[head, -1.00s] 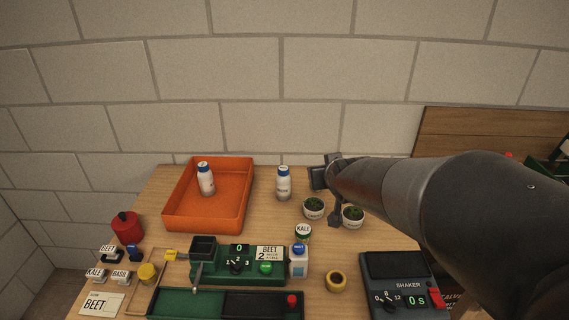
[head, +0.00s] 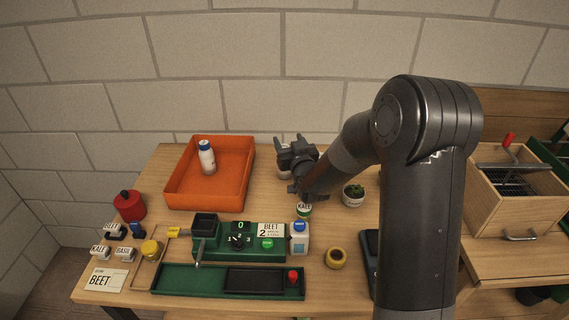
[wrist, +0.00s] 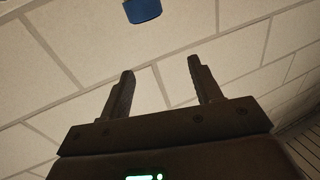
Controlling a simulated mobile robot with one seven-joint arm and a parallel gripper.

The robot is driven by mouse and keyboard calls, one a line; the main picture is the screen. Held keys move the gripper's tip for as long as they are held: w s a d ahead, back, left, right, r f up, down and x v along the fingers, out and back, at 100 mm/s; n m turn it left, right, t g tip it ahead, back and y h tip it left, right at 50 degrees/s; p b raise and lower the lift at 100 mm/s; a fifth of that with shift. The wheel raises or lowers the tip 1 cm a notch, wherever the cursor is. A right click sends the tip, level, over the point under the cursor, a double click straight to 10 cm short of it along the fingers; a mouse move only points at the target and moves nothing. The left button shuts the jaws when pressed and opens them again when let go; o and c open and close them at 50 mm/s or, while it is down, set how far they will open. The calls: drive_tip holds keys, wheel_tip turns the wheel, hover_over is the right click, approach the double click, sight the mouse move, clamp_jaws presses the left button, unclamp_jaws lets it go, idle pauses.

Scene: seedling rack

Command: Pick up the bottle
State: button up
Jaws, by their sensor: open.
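One white bottle with a blue cap (head: 207,157) stands in the orange tray. A second white bottle (head: 284,173) stands on the table right of the tray, mostly hidden behind my gripper (head: 290,143). A small white bottle with a blue cap (head: 300,238) stands beside the green machine. In the wrist view, my gripper (wrist: 161,66) is open, with nothing between its fingers. A blue cap (wrist: 142,10) shows at that view's top edge, beyond the fingers. Which bottle the task means, I cannot tell.
The orange tray (head: 174,194) is left of my gripper. The green machine (head: 262,252) and a yellow ring (head: 336,258) are nearer. A wooden box (head: 510,206) stands at right.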

sight(285, 146)
drive_tip(key=w+f, duration=0.1)
drive_tip(key=f, duration=0.1)
drive_tip(key=w+f, duration=0.1)
drive_tip(key=f, duration=0.1)
drive_tip(key=w+a+f, duration=0.1)
drive_tip(key=f, duration=0.1)
drive_tip(key=shift+w+a+f, duration=0.1)
drive_tip(key=shift+w+f, duration=0.05)
drive_tip(key=shift+w, duration=0.15)
drive_tip(key=shift+w+a, duration=0.15)
drive_tip(key=shift+w, duration=0.45)
drive_tip(key=shift+c, duration=0.2)
clamp_jaws()
